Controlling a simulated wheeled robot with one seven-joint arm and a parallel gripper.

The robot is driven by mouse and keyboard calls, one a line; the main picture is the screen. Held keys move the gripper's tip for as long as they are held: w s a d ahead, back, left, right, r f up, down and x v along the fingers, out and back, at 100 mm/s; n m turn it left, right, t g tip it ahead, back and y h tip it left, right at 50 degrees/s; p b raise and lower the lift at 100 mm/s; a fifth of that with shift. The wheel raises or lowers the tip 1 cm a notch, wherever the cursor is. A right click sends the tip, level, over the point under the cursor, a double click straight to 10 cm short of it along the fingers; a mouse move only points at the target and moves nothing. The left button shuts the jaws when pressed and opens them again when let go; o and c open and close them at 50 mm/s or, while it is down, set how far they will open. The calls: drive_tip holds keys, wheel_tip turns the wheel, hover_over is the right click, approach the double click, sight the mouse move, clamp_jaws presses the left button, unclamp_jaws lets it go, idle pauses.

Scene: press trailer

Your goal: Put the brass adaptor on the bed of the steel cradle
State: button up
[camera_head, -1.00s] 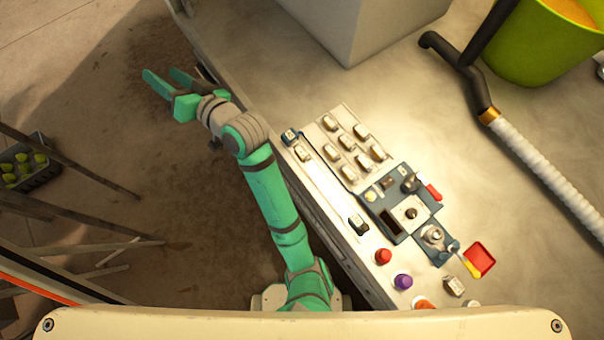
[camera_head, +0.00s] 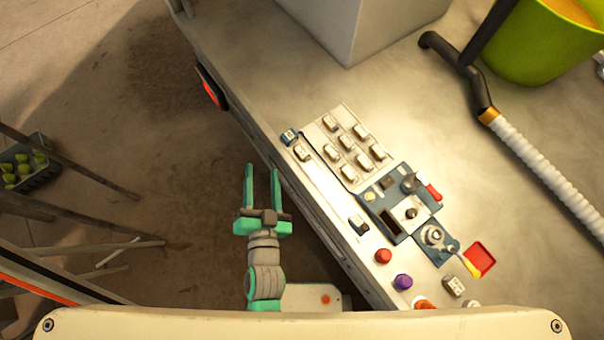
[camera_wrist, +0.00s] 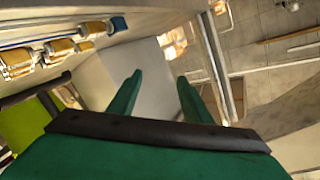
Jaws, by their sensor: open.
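My gripper (camera_head: 262,172) is open and empty, over the bare floor left of the bench, with its two fingers pointing up the picture. In the wrist view the fingers of my gripper (camera_wrist: 157,82) are apart with nothing between them. I cannot tell which small part is the brass adaptor; several small metal blocks (camera_head: 345,142) stand on the bench, and several brass-toned pieces (camera_wrist: 61,47) show in the wrist view. A blue-and-steel fixture (camera_head: 408,212) stands on the bench right of the blocks; I cannot tell whether it is the steel cradle.
The bench edge runs diagonally between my gripper and the parts. A red knob (camera_head: 383,256), a purple knob (camera_head: 403,282) and a red tray (camera_head: 481,259) are at the lower right. A grey box (camera_head: 350,25), a white hose (camera_head: 545,170) and a green bucket (camera_head: 530,45) lie farther back.

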drive_tip(key=s+d+n, duration=0.2)
drive_tip(key=s+d, duration=0.3)
drive_tip(key=s, duration=0.3)
drive_tip(key=s+d+n+g+h, duration=0.1)
drive_tip(key=s+d+n, duration=0.2)
drive_tip(key=s+d, duration=0.2)
drive_tip(key=v, duration=0.3)
drive_tip(key=shift+f, duration=0.45)
drive_tip(key=shift+s, duration=0.2)
